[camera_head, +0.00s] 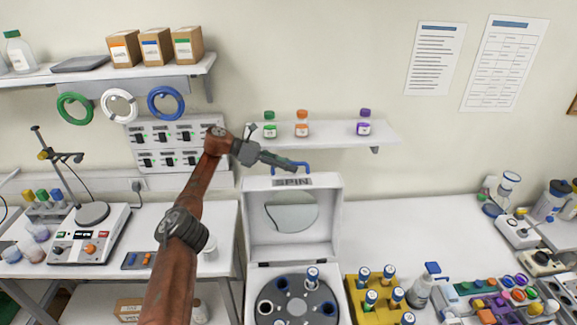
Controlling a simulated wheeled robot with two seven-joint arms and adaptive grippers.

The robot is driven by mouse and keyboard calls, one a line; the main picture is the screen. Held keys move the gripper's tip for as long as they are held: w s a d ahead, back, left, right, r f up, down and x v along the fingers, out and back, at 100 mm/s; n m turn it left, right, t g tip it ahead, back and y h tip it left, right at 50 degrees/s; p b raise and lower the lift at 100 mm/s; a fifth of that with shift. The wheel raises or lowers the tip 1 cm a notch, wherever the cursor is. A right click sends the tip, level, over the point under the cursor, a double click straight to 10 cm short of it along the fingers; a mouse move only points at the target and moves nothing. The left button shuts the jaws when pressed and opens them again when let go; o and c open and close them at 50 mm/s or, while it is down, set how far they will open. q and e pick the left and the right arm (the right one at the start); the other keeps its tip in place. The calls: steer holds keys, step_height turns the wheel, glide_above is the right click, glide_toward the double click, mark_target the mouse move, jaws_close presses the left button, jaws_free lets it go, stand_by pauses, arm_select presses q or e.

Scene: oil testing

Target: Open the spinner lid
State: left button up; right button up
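The white spinner (247,292) stands on the bench, with its lid (322,240) raised upright behind the round dark rotor (285,300). The lid has an oval window, a "SPIN" label and a blue handle (307,167) on its top edge. A blue-capped vial stands in the rotor. My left gripper (295,165) is at the blue handle, its fingers pointing right and overlapping it in the view. The fingers look close together, but I cannot tell whether they grip the handle. My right gripper is not in view.
A small shelf (370,133) with three capped bottles is just behind the lid's top. A yellow rack (357,300) of blue-capped vials stands close right of the spinner. A hotplate (88,245) is on the left bench. The bench behind the rack is clear.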

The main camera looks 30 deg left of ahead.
arm_select(q)
steer(key=shift+o, duration=0.3)
steer(key=shift+d+r, duration=0.1)
steer(key=shift+d, duration=0.05)
steer(key=v, duration=0.7)
steer(key=shift+a, duration=0.25)
steer(key=shift+s, duration=0.1)
